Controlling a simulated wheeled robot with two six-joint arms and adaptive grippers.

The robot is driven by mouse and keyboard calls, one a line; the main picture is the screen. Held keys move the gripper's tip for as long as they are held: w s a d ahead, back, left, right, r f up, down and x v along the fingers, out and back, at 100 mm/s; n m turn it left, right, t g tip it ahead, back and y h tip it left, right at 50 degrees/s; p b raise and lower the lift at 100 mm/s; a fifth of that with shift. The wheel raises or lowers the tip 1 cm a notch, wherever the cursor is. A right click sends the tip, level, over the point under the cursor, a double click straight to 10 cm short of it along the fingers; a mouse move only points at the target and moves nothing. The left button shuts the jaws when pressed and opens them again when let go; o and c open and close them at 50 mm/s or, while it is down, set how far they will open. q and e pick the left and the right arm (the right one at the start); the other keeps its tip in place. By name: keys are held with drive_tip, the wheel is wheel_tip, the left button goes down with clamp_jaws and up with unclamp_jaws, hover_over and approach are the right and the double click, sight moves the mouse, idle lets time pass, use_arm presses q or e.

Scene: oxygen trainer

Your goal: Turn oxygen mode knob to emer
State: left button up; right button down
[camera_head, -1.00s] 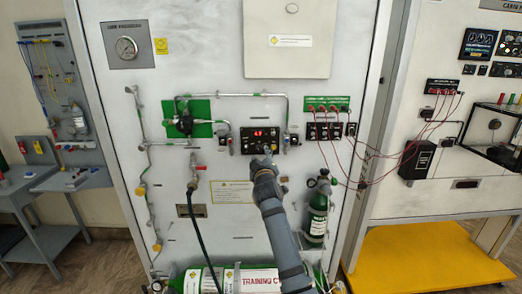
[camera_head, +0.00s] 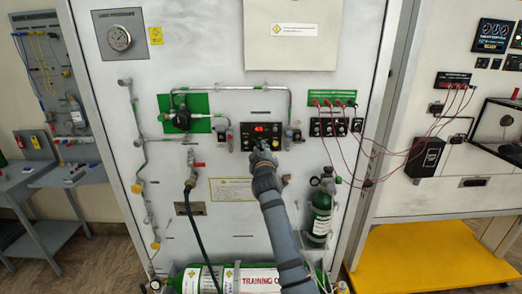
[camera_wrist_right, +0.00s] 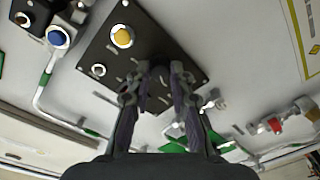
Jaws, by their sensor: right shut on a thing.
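The oxygen regulator panel (camera_head: 285,131) is a small black plate with a red lit display (camera_head: 260,128) on the white trainer board. My right gripper (camera_head: 262,147) reaches up from below to the panel's lower middle and covers part of it. In the right wrist view, the panel (camera_wrist_right: 128,62) is tilted and carries a yellow knob (camera_wrist_right: 122,36) and a small white-rimmed knob (camera_wrist_right: 99,70). My left gripper is not in view.
A green oxygen bottle (camera_head: 318,215) hangs right of my right arm. Red wires (camera_head: 370,155) run from the sockets to the right bench. A dark hose (camera_head: 196,222) hangs at left. A blue-centred fitting (camera_wrist_right: 58,37) is beside the panel in the wrist view.

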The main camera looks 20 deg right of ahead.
drive_tip(key=shift+f, duration=0.1)
drive_tip(key=shift+f+m+b, duration=0.15)
drive_tip(key=shift+m+b, duration=1.55)
drive_tip(key=shift+m, duration=0.2)
drive_tip(key=m+b, duration=0.2)
drive_tip(key=m, duration=0.1)
drive_tip(key=shift+f+m+b, duration=0.1)
drive_tip(key=shift+m+b, duration=0.2)
drive_tip(key=shift+b, duration=0.05)
drive_tip(key=m+b, duration=0.2)
drive_tip(key=m, duration=0.2)
drive_tip(key=shift+h+b, duration=0.3)
drive_tip(key=shift+h, duration=0.1)
drive_tip(key=m+b, duration=0.3)
drive_tip(key=m, duration=0.2)
drive_tip(key=shift+a+m, duration=0.1)
drive_tip(key=shift+m, duration=0.2)
drive_tip(key=m+b, duration=0.2)
drive_tip(key=m, duration=0.3)
drive_tip(key=shift+h+b, duration=0.3)
drive_tip(key=shift+r+m, duration=0.2)
drive_tip(key=shift+m, duration=0.1)
